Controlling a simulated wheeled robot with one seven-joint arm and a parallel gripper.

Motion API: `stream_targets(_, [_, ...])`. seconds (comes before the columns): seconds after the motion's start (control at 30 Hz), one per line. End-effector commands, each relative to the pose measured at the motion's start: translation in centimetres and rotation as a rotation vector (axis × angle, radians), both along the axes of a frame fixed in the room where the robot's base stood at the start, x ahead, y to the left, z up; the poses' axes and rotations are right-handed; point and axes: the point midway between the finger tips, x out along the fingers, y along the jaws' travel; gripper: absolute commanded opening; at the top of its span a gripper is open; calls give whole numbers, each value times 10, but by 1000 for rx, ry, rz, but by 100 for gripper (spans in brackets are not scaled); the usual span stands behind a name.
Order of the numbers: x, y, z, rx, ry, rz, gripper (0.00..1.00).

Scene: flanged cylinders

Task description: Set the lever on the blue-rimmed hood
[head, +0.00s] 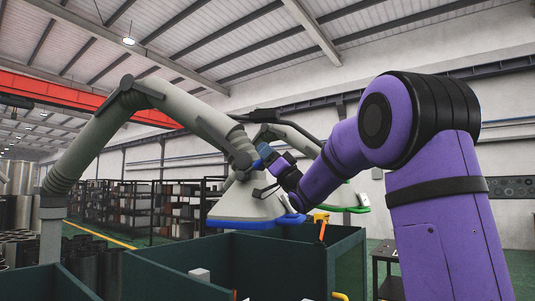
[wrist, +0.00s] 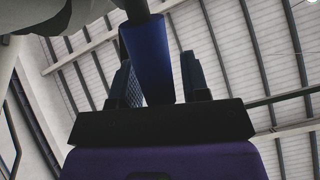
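The blue-rimmed hood (head: 245,204) is a pale grey cone on a jointed duct arm, left of my purple arm in the head view. Its lever has a blue grip (head: 265,152) near the top of the hood. My gripper (head: 271,164) is at that grip, but the fingers are small there. In the wrist view the blue grip (wrist: 148,58) reaches down between the two dark fingers of my gripper (wrist: 160,75). Light gaps show beside the grip near its lower end, so the fingers look open around it. The lever's exact angle is hard to read.
A second hood with a green rim (head: 350,209) hangs behind my arm. Dark green partition walls (head: 180,275) stand below the blue-rimmed hood. An orange and yellow item (head: 321,220) is right of its rim. Shelves (head: 135,208) stand at the back left.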

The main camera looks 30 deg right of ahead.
Motion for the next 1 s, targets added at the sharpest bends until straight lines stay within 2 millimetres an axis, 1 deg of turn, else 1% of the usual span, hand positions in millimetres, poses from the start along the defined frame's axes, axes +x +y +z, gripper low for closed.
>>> stream_targets(0.3, [0, 0, 0, 0, 0, 0, 52])
stream_targets(0.43, [-5, -3, -6, 0, 1, 0, 52])
stream_targets(0.57, [-18, -8, -20, 0, 1, 0, 52])
stream_targets(0.8, [-46, -22, -54, 1, 2, 0, 52])
stream_targets(1.0, [-62, -29, -72, -1, 1, 0, 52])
